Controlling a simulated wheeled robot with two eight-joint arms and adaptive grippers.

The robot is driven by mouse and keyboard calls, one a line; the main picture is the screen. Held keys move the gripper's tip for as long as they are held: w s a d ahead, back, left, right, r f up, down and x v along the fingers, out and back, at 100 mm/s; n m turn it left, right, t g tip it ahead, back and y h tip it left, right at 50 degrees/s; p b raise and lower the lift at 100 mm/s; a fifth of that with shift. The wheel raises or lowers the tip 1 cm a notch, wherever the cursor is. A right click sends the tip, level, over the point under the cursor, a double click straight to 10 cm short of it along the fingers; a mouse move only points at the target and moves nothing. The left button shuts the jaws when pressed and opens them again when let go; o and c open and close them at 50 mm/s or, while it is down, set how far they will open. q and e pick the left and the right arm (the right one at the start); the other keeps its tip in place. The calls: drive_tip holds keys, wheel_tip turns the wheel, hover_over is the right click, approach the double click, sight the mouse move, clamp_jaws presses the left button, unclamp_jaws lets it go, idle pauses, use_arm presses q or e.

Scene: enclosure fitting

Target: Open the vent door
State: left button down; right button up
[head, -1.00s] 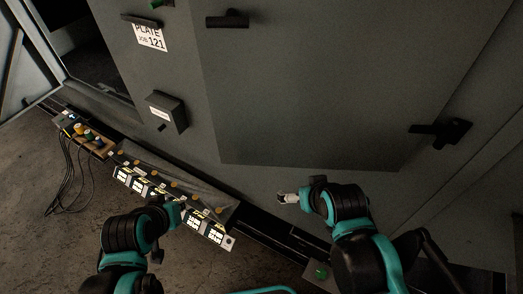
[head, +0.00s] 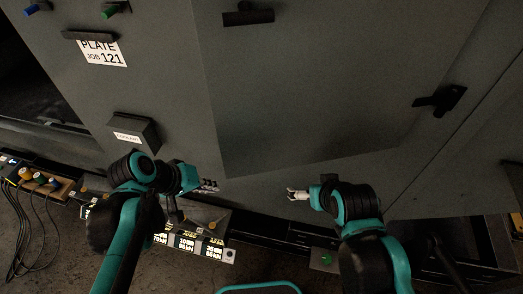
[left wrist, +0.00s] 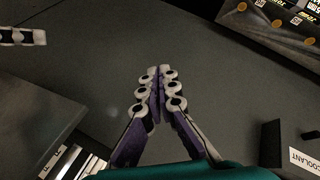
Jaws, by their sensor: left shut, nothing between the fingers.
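A large grey door panel (head: 320,90), which I take to be the vent door, lies closed against the grey enclosure. It has a dark handle (head: 248,17) near its top left and a dark latch (head: 440,100) at its right edge. My left gripper (head: 208,186) is shut and empty, just left of the panel's lower left corner. In the left wrist view its fingers (left wrist: 158,75) meet at the tips, with nothing between them. My right gripper (head: 294,193) is empty, below the panel's lower edge, its fingertips slightly apart. It touches neither handle nor latch.
A small box (head: 133,131) labelled coolant juts from the enclosure, close to my left arm. A "PLATE JOB 121" sign (head: 102,50) hangs above it. A strip of labelled parts (head: 190,243) and a tray with coloured knobs (head: 40,180) lie low on the left.

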sight(260, 155)
use_arm(q)
drive_tip(key=w+d+r+m+g+h, duration=0.3)
drive_tip(key=w+r+g+h, duration=0.45)
drive_tip(key=h, duration=0.55)
drive_tip(key=shift+t, duration=0.65)
drive_tip(key=s+d, duration=0.1)
drive_tip(key=d, duration=0.2)
drive_tip(key=s+d+r+b, duration=0.1)
drive_tip(key=s+d, duration=0.1)
drive_tip(key=d, duration=0.2)
drive_tip(key=s+d+r+b, duration=0.1)
drive_tip(key=d, duration=0.2)
drive_tip(key=shift+s+d, duration=0.25)
drive_tip(key=shift+s, duration=0.3)
drive_tip(key=shift+f, duration=0.1)
